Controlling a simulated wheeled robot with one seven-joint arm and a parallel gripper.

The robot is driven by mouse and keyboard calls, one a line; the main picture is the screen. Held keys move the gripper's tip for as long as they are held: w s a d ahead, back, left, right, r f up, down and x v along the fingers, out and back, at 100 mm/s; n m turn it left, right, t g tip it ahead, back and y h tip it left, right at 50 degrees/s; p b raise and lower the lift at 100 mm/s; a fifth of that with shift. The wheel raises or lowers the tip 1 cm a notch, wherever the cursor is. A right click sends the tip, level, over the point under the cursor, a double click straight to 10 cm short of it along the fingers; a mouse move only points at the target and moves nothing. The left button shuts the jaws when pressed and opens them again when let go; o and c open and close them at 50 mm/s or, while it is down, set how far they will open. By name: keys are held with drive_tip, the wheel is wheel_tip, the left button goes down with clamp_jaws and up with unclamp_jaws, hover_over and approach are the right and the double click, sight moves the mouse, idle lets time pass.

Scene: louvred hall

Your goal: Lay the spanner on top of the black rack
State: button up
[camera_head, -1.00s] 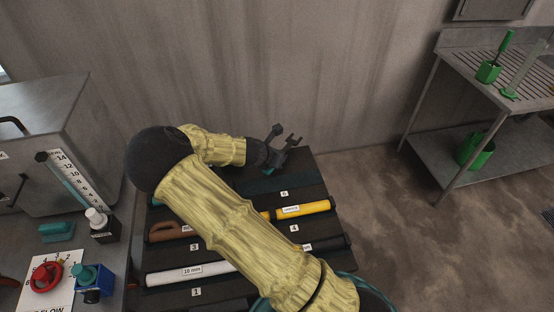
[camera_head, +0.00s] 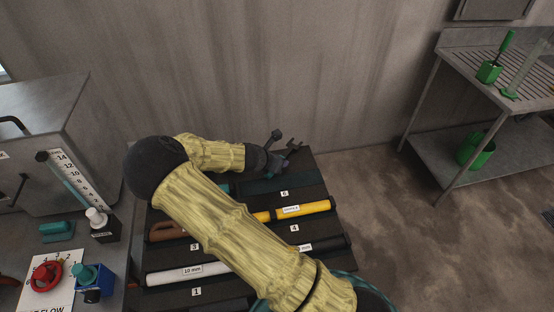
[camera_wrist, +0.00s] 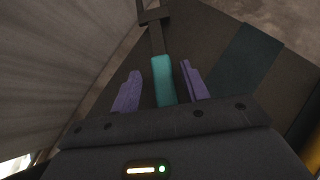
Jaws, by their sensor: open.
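The spanner (camera_wrist: 163,80) has a teal handle and a dark shaft ending in a crosswise head at the top of the wrist view. My gripper (camera_wrist: 160,70) is open, with its purple fingers on either side of the handle and gaps showing. In the head view my gripper (camera_head: 275,168) is over the back of the black rack (camera_head: 330,222). A dark forked end beside it, near the rack's back right corner, looks like the spanner's head. My gripper hides most of the handle there. I cannot tell whether the spanner touches the rack.
The rack holds a yellow tool (camera_head: 314,208), a brown-handled tool (camera_head: 168,232) and a white bar (camera_head: 190,274). A dark teal strip (camera_wrist: 245,62) lies to the right of the spanner. The wall is close behind. A bench with valves stands left; a metal table (camera_head: 470,165) stands right.

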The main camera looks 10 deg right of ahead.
drive_tip(key=v, duration=1.1)
drive_tip(key=shift+r+b, duration=0.25)
drive_tip(key=shift+b, duration=0.2)
drive_tip(key=shift+s, duration=0.15)
drive_tip(key=s+d+f+m+g+y, duration=0.1)
drive_tip(key=s+d+m+g+y, duration=0.25)
drive_tip(key=s+d+m, duration=0.55)
drive_tip(key=s+a+r+m+y, duration=0.1)
drive_tip(key=s+r+m, duration=0.2)
drive_tip(key=m, duration=0.6)
drive_tip(key=s+a+r+m+y, duration=0.1)
drive_tip(key=s+r+m+y, duration=0.1)
drive_tip(key=s+m, duration=0.5)
drive_tip(key=shift+r+m, duration=0.85)
drive_tip(key=shift+m, duration=0.15)
drive_tip(key=shift+w, duration=0.1)
